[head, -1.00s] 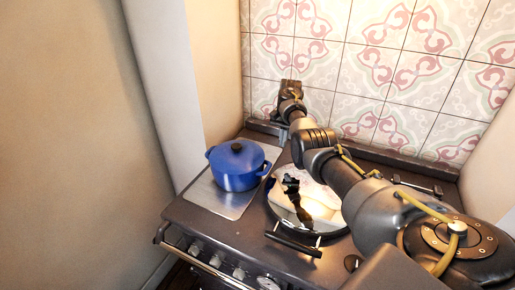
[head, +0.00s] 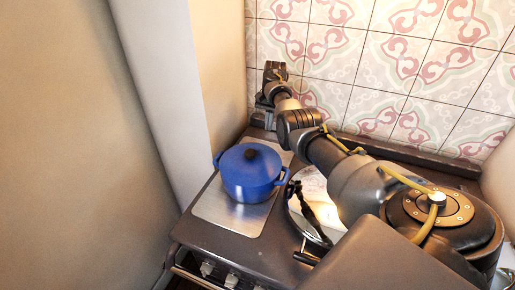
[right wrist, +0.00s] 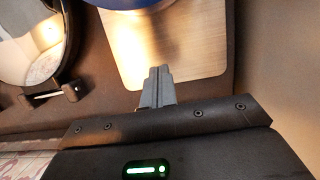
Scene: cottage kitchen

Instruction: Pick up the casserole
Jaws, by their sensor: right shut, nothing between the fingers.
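The casserole (head: 247,178) is a blue lidded pot with a dark knob and side handles. It stands upright on a metal plate (head: 213,215) at the left of the stove in the head view. In the right wrist view, part of its blue side (right wrist: 128,3) shows at the top edge. My right gripper (head: 264,101) is behind the casserole, near the back wall, apart from it. In the right wrist view, its fingers (right wrist: 157,72) are shut together and empty, pointing toward the casserole over the plate. My left gripper is not in view.
A round, shiny pan or lid (head: 311,196) with dark handles lies right of the casserole, partly under my right arm. A tiled wall (head: 395,75) closes the back, and a pale wall column (head: 165,80) stands close on the left.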

